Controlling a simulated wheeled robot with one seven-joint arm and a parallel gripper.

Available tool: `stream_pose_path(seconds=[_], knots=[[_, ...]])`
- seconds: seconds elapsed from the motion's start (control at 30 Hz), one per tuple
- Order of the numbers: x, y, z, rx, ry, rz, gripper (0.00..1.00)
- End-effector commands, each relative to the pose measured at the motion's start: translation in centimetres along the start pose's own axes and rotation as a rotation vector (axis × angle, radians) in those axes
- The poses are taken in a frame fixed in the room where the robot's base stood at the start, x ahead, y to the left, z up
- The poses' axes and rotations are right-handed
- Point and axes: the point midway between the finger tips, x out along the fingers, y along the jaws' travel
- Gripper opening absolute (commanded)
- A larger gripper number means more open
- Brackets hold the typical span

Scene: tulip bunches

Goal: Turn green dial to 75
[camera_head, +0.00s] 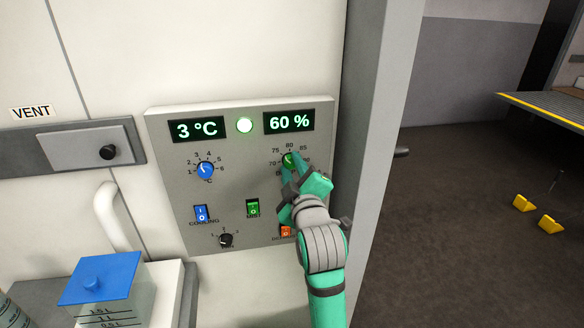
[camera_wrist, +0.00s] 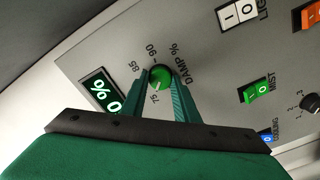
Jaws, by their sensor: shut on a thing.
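The green dial (camera_head: 288,160) is at the upper right of the grey control panel (camera_head: 180,218), under a display (camera_head: 289,121) that reads 60 %. Scale numbers such as 75, 80 and 85 ring it. In the wrist view the green dial (camera_wrist: 160,77) sits between my two fingers, beside the label DAMP %. Its pale pointer mark is on the side near the 75. My gripper (camera_head: 291,166) reaches the panel from the lower right and is shut on the dial. In the head view my fingers hide part of the dial and its scale.
A blue dial (camera_head: 205,170) is left on the panel under a 3 °C display (camera_head: 196,129). Below are a blue switch (camera_head: 201,213), a green switch (camera_head: 253,207), an orange switch (camera_head: 286,231) and a black knob (camera_head: 226,240). A blue-lidded container (camera_head: 101,278) stands lower left.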

Motion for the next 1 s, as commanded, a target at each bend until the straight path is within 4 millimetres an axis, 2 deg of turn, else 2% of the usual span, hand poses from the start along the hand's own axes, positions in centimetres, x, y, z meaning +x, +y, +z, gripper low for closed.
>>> stream_pose_path(seconds=[0.3,0.83,0.87,0.9,1.0], knots=[[-0.03,-0.06,0.02,-0.112,0.000,-0.001,0.05],[-0.01,-0.12,-0.02,-0.132,0.000,-0.002,0.05],[-0.01,-0.12,-0.02,-0.132,0.000,-0.002,0.35],[-0.01,-0.12,-0.02,-0.132,0.000,-0.002,0.44],[-0.01,-0.09,-0.01,-0.132,0.000,-0.001,0.46]])
